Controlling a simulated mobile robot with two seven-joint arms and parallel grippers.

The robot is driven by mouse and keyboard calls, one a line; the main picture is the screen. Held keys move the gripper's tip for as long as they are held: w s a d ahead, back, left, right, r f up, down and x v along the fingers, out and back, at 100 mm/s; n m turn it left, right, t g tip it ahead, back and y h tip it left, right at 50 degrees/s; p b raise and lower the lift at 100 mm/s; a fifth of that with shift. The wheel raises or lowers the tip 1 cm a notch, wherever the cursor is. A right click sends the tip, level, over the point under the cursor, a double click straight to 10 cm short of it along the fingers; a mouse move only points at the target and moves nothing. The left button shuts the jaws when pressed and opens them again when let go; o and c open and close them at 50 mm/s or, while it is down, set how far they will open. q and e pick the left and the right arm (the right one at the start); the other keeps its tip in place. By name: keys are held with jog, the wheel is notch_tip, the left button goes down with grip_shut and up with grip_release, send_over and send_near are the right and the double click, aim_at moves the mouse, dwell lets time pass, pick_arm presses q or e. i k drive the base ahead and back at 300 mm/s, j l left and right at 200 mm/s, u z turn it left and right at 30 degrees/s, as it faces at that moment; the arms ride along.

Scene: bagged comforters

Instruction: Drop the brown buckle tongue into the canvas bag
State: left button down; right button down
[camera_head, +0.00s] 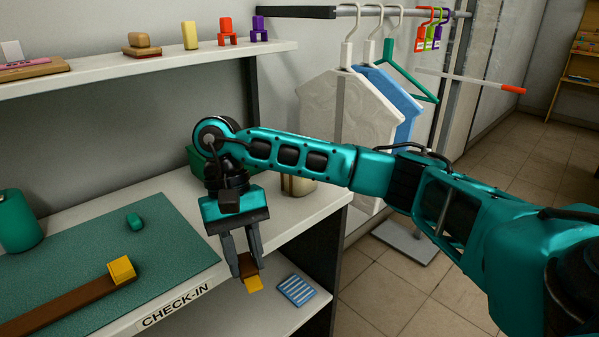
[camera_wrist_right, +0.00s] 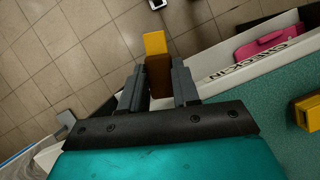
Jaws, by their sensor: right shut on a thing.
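My right gripper (camera_head: 246,271) is shut on the brown buckle tongue (camera_head: 247,258), whose yellow end (camera_head: 254,284) points down. It hangs just beyond the front edge of the check-in counter, above the lower shelf level. In the right wrist view the brown part (camera_wrist_right: 159,77) sits between the fingers (camera_wrist_right: 156,72), with the yellow end (camera_wrist_right: 155,43) beyond them. No canvas bag can be made out for certain; a beige object (camera_head: 298,185) on the counter is partly hidden behind my right arm. My left gripper is not in view.
A brown strap (camera_head: 70,305) with a yellow buckle (camera_head: 121,270) lies on the green mat (camera_head: 165,240). A blue striped item (camera_head: 296,290) lies on the lower shelf (camera_head: 245,317). A pink item (camera_wrist_right: 268,42) shows under the counter. Hangers and a rail (camera_head: 305,12) stand behind my arm.

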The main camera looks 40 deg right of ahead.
aim_at(301, 190)
jog(key=z, duration=0.8)
jog(key=i+j+z, duration=0.1)
jog(key=z, duration=0.25)
jog(key=i+j+z, duration=0.2)
jog(key=z, duration=0.15)
jog(key=i+j, duration=0.1)
